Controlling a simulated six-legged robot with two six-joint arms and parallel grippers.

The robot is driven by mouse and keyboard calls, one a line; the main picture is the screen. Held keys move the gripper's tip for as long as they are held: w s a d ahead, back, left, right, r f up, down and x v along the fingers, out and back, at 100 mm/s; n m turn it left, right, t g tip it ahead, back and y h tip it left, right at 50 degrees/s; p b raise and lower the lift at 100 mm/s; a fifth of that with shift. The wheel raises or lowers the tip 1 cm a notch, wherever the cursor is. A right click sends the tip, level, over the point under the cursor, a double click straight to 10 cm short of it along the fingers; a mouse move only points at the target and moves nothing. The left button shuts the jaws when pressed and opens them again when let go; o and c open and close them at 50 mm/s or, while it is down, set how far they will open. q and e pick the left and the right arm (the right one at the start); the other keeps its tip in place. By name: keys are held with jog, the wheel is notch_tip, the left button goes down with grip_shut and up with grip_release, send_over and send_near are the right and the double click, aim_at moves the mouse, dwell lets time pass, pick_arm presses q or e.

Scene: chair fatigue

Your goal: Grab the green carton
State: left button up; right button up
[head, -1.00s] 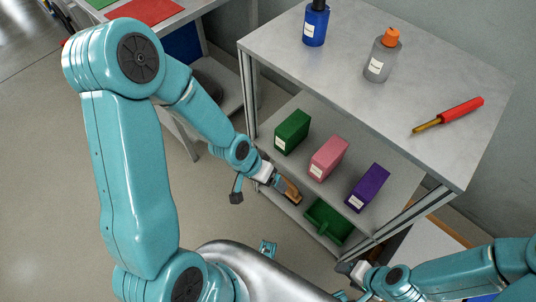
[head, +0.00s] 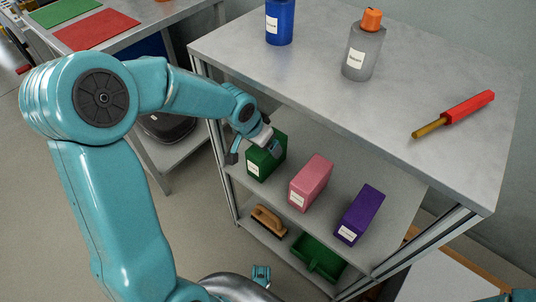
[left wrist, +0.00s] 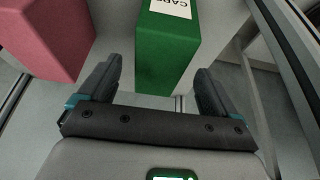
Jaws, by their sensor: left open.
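The green carton (head: 258,164) stands on the middle shelf at its left end, with a white label on its front. In the left wrist view the green carton (left wrist: 168,50) lies ahead, between the lines of the two fingers, its label at the top edge. My left gripper (head: 271,142) is at the carton's upper part in the head view and hides some of it. In the left wrist view my left gripper (left wrist: 159,72) is open, one finger on each side of the carton, with gaps showing.
A pink carton (head: 313,180) and a purple carton (head: 362,210) stand to the right on the same shelf. The tabletop (head: 300,75) overhangs the shelf. A brush (head: 268,220) and a green dustpan (head: 318,258) lie on the lower shelf.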

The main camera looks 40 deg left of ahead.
pick_arm(q)
jog(key=shift+w, duration=0.3)
jog(key=b+x, duration=0.2)
jog(key=x, duration=0.2)
jog(key=shift+w+f, duration=0.1)
jog(key=shift+f, duration=0.3)
jog(key=shift+w+d, duration=0.1)
jog(key=shift+w, duration=0.05)
jog(key=shift+f, duration=0.3)
jog(key=c, duration=1.3)
